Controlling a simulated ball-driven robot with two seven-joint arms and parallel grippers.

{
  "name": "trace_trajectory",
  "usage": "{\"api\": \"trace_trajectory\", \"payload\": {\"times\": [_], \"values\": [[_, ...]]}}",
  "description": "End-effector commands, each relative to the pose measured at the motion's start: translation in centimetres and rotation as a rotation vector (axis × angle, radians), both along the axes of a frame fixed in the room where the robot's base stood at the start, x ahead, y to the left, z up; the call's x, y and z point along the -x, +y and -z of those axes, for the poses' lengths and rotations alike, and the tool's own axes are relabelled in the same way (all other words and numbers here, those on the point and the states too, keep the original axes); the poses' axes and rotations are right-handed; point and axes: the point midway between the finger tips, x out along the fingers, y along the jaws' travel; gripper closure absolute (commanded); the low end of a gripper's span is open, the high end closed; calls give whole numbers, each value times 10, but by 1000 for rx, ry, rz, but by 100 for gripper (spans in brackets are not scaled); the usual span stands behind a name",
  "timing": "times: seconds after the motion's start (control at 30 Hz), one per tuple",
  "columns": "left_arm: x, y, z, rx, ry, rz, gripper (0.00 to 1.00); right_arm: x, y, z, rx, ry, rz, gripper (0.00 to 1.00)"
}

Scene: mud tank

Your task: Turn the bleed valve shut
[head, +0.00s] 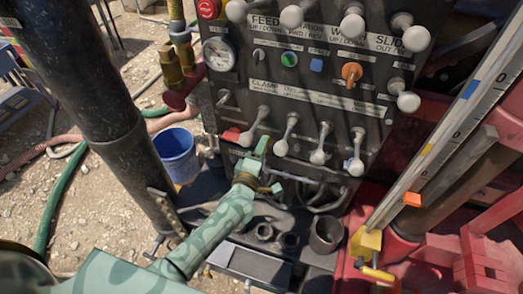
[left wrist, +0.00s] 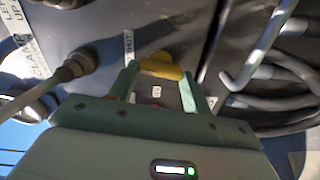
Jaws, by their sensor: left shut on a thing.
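My left gripper (head: 258,150) reaches up to the lower edge of the dark control panel (head: 262,98), just below its lower row of levers. In the left wrist view, its two green fingers (left wrist: 160,78) are shut on a small yellow handle (left wrist: 160,66), which I take for the bleed valve. The handle lies across between the fingertips, close against the panel face. In the head view my gripper hides the valve, and I cannot tell how far it is turned. My right gripper is not in view.
Grey-knobbed levers (head: 281,147) stand close to the right of my left gripper. A pressure gauge (head: 219,54) and an orange knob (head: 351,72) are higher up. Grey hoses (left wrist: 275,85) run close by in the wrist view. A blue bucket (head: 176,155) stands left.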

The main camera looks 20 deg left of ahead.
Motion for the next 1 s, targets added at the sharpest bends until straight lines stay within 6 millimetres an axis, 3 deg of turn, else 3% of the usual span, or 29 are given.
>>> {"api": "trace_trajectory", "payload": {"times": [0.3,0.83,0.87,0.9,1.0], "values": [[1,0,2,111,7,1,74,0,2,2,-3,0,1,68],[1,-1,2,133,8,1,74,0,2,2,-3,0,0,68],[1,-1,2,133,8,1,43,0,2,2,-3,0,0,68],[1,-1,2,133,8,1,31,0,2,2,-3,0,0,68],[1,-1,2,132,7,1,29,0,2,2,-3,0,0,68]]}}
